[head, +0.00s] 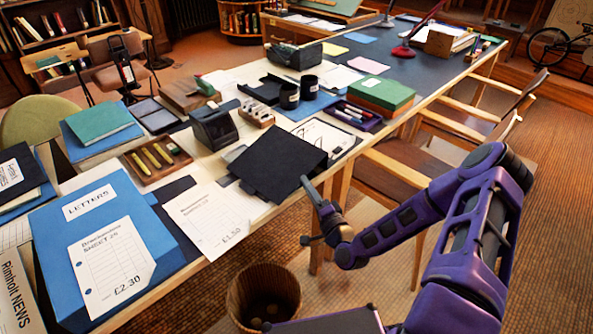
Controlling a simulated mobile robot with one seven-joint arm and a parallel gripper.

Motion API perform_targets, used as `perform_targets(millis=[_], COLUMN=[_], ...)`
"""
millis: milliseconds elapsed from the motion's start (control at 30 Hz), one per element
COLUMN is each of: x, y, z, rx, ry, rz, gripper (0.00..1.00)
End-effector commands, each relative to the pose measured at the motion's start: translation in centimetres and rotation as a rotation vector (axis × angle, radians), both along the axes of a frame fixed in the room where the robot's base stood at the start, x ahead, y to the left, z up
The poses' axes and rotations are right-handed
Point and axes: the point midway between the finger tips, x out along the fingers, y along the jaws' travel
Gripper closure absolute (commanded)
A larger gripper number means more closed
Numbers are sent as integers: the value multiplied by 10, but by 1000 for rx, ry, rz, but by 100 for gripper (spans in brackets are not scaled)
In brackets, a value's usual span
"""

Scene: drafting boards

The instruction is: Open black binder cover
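The black binder (278,162) lies near the table's front edge, right of a printed price sheet. Its dark top looks like a flat panel, with a darker strip showing at its lower left. I cannot tell whether the cover is lifted. My gripper (308,212) is beyond the table's front edge, with its two fingers spread apart and nothing seen between them. The upper fingertip overlaps the binder's near right corner in the picture. I cannot tell whether it touches.
A white price sheet (208,216) and a blue LETTERS box (105,235) lie to the left. A clipboard (325,136) and green box (381,94) are behind right. Wooden chairs (400,165) line the front edge. A wicker bin (263,296) stands below.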

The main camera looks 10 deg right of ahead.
Motion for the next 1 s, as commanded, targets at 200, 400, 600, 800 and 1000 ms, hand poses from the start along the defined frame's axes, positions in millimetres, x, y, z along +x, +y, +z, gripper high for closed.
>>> perform_targets(millis=[200,400,600,800,1000], x=[42,64,70,69,69], y=[12,18,20,19,19], z=[4,6,7,7,7], rx=[-1,-1,1,0,0], ry=[-1,0,1,1,1], rz=[1,0,1,1,0], gripper=[66,66,66,70,100])
